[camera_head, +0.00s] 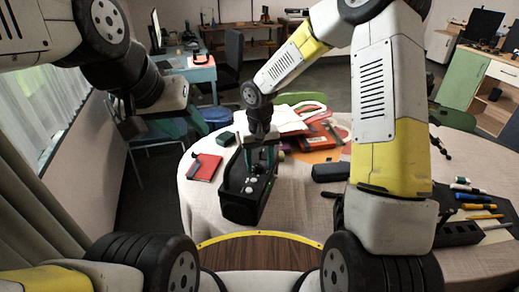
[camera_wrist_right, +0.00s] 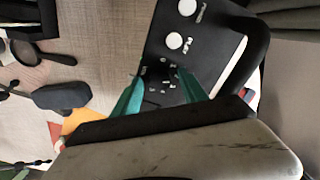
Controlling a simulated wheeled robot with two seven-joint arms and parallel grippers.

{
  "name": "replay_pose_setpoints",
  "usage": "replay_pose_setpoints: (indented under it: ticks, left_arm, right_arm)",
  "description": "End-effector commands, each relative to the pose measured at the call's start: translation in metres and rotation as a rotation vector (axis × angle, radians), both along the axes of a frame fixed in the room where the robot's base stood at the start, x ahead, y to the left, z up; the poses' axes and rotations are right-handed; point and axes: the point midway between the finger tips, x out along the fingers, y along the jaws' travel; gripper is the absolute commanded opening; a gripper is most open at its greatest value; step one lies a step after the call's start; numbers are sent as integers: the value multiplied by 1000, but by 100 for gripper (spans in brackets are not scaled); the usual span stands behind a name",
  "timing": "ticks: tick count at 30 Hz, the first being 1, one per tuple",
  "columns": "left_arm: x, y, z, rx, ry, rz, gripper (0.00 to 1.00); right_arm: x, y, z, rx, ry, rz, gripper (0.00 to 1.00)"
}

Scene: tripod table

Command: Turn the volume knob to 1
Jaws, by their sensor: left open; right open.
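A black box-shaped device (camera_head: 240,207) with a handle stands on the round table, and its control face also shows in the right wrist view (camera_wrist_right: 214,38). Two white round knobs sit on that face, an outer one (camera_wrist_right: 187,7) and an inner one (camera_wrist_right: 174,41). Small dark controls and markings (camera_wrist_right: 162,78) lie beyond them. I cannot read which knob is the volume knob. My right gripper (camera_head: 262,158) is open above the device. Its teal fingers (camera_wrist_right: 158,74) straddle the small dark controls, apart from the white knobs. My left gripper (camera_head: 158,122) is open and empty, left of the table.
The table (camera_head: 300,210) has a pale cloth. A red notebook (camera_head: 203,167) lies left of the device. A dark case (camera_head: 330,172), papers and orange-red books (camera_head: 318,135) lie right of and behind it. Pens and a dark holder (camera_head: 458,232) are at the right.

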Motion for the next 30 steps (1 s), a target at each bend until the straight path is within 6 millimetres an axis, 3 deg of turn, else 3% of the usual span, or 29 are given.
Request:
replay_pose_setpoints:
  ticks: [3, 11, 21, 30]
  left_arm:
    - [0, 0, 0, 0, 0, 0, 47]
    - [0, 0, 0, 0, 0, 0, 47]
    - [0, 0, 0, 0, 0, 0, 47]
    - [0, 0, 0, 0, 0, 0, 47]
  right_arm:
    - [0, 0, 0, 0, 0, 0, 50]
    - [0, 0, 0, 0, 0, 0, 0]
    - [0, 0, 1, 0, 0, 35, 0]
    - [0, 0, 1, -1, -1, 219, 0]
